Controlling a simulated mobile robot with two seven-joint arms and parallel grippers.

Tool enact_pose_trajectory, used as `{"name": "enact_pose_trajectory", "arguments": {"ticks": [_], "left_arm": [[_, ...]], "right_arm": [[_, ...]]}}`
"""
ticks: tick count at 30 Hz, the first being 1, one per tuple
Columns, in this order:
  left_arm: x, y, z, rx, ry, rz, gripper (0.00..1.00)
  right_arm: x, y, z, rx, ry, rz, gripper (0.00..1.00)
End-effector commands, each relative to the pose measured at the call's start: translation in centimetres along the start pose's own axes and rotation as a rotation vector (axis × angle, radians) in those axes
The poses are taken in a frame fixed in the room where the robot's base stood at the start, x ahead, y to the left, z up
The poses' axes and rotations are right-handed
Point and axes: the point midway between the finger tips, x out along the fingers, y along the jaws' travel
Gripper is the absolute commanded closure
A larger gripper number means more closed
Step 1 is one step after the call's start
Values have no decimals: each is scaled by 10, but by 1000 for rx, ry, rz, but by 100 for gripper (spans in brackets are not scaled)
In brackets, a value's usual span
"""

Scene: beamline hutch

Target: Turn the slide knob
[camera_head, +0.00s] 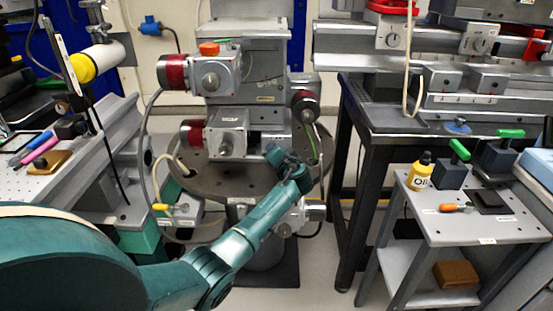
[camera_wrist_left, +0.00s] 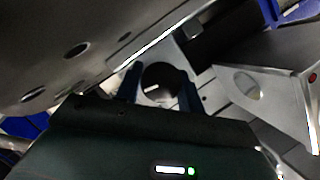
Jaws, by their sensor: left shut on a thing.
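My left arm reaches from the lower left of the head view to the motorised stage stack (camera_head: 240,85) at the centre. My left gripper (camera_head: 276,155) is at the lower right of the stack, just above the round grey table. In the left wrist view, the two fingers of the left gripper (camera_wrist_left: 160,90) stand on either side of a dark round knob (camera_wrist_left: 160,76), which I take as the slide knob. The gripper is shut on it. In the head view I cannot make out the knob at the gripper. My right gripper is in neither view.
The round perforated table (camera_head: 200,178) lies under the stack. A grey cable loops at its left. A rail bench (camera_head: 400,120) stands to the right. A small cart (camera_head: 465,228) holds an oil bottle (camera_head: 420,170) and green-handled blocks. Another bench with pens stands at the left.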

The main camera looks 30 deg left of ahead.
Motion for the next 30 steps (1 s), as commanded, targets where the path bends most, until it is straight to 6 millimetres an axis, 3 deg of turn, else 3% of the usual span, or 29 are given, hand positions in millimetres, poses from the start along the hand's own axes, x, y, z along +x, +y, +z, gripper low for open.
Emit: {"name": "enact_pose_trajectory", "arguments": {"ticks": [12, 30], "left_arm": [[0, 1, 0, 223, 2, -94, 85], [0, 0, -1, 273, 3, -113, 85]], "right_arm": [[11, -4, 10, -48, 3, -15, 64], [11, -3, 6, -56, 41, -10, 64]]}}
